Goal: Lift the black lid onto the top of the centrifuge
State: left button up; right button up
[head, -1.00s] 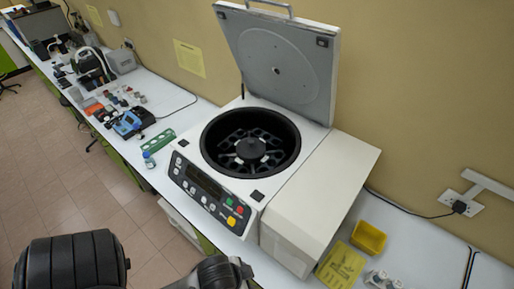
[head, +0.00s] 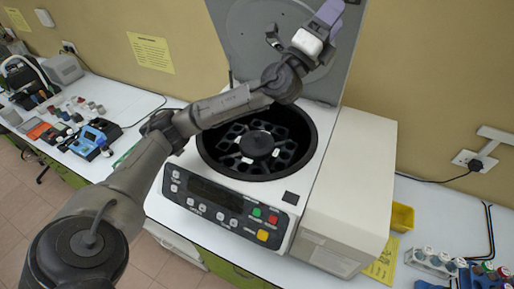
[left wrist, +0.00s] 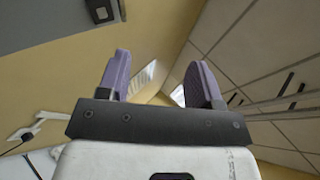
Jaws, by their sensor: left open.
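The white centrifuge (head: 345,190) stands on the bench with its bowl open. A dark slotted rotor (head: 284,154) with a round hub sits in the black bowl. The hinged lid (head: 242,50) is raised; it looks grey, not black, and my left arm hides part of it. I make out no separate black lid. My left gripper (head: 328,14) is in front of the raised lid's upper right side, high above the bowl. In the left wrist view its purple fingers (left wrist: 158,75) are apart with nothing between them. My right gripper is not in view.
A yellow tray (head: 402,217) and a rack of bottles (head: 432,262) stand right of the centrifuge. A blue device (head: 95,138) and several small items lie on the left bench. The wall (head: 440,70) is close behind. A grey piece with a black fitting (left wrist: 101,10) shows in the left wrist view.

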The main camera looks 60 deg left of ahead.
pick_arm(q)
notch_tip(320, 180, down, 2)
jog(key=w+d+m+g+h, duration=0.15)
jog(key=m+g+h, duration=0.25)
jog(key=m+h, duration=0.9)
jog(key=m+g+y, duration=1.3)
jog(key=m+g, duration=0.8)
jog(key=g, duration=0.1)
send_near(257, 135)
jog(key=f, duration=0.4)
jog(key=shift+w+a+p, duration=0.15)
jog(key=shift+a+p, duration=0.25)
jog(key=shift+a+f+p, duration=0.1)
jog(key=shift+f+p, duration=0.25)
jog(key=shift+f, duration=0.15)
notch_tip(257, 135, down, 3)
jog(key=shift+w+a+f+p, duration=0.1)
jog(key=shift+a+f+p, duration=0.05)
jog(key=shift+p, duration=0.45)
jog(key=shift+a+f, duration=0.1)
jog(key=shift+f, duration=0.4)
